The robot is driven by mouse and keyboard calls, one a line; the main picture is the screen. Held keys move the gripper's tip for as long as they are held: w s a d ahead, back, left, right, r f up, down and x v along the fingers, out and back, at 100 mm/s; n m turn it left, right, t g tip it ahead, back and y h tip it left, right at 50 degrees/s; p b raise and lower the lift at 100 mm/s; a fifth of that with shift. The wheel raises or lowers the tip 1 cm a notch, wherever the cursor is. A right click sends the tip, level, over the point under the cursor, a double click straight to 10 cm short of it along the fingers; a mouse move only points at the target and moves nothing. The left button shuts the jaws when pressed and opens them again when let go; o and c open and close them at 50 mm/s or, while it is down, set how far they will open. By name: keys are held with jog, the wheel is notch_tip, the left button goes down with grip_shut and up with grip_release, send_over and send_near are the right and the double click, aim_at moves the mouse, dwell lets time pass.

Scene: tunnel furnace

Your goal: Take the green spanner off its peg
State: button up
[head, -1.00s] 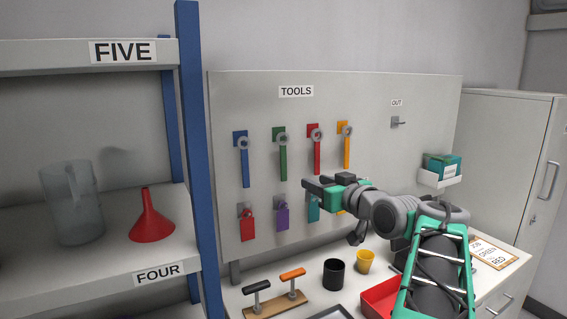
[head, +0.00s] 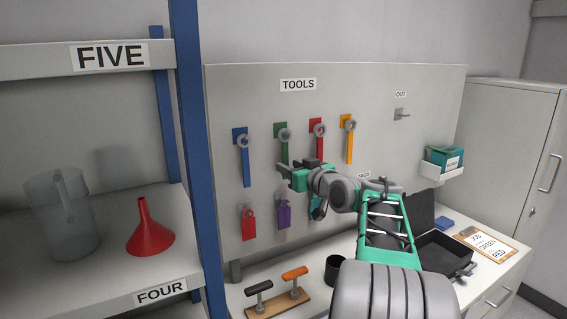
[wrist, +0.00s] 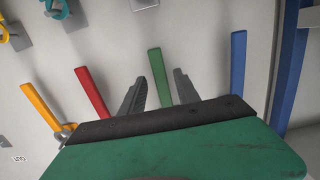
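The green spanner (head: 283,152) hangs on its peg on the tools board, between the blue and the red spanners. My gripper (head: 283,171) is at the lower part of its handle in the head view. In the wrist view the green handle (wrist: 159,76) stands between my two open fingers (wrist: 159,90), with a gap to each side. The spanner's ring and peg are hidden behind my gripper's body in that view. I cannot tell how far the fingertips are from the board.
The blue spanner (head: 244,160), red spanner (head: 317,148) and orange spanner (head: 349,145) hang beside it. Red (head: 248,224) and purple (head: 284,214) tags hang below. An empty OUT hook (head: 401,115) is to the right. A blue shelf post (head: 187,150) stands at left.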

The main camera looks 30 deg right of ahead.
jog(key=shift+w, duration=0.45)
grip_shut()
dwell(0.6)
jog(key=shift+r, duration=0.1)
